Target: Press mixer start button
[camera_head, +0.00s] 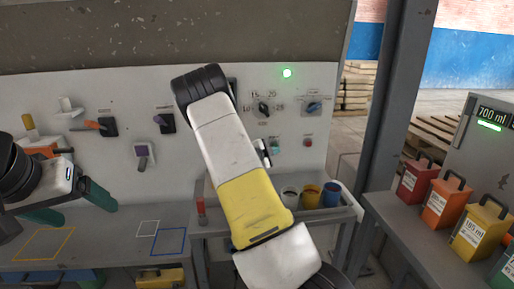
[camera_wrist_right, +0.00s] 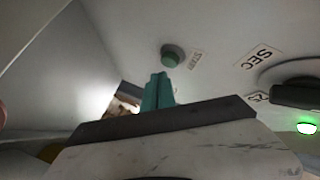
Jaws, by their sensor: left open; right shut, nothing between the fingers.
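My left gripper (camera_head: 72,205) is open and empty at the left.
Several cups stand on a tray (camera_head: 335,214) below. Coloured containers (camera_head: 440,203) stand at the right.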

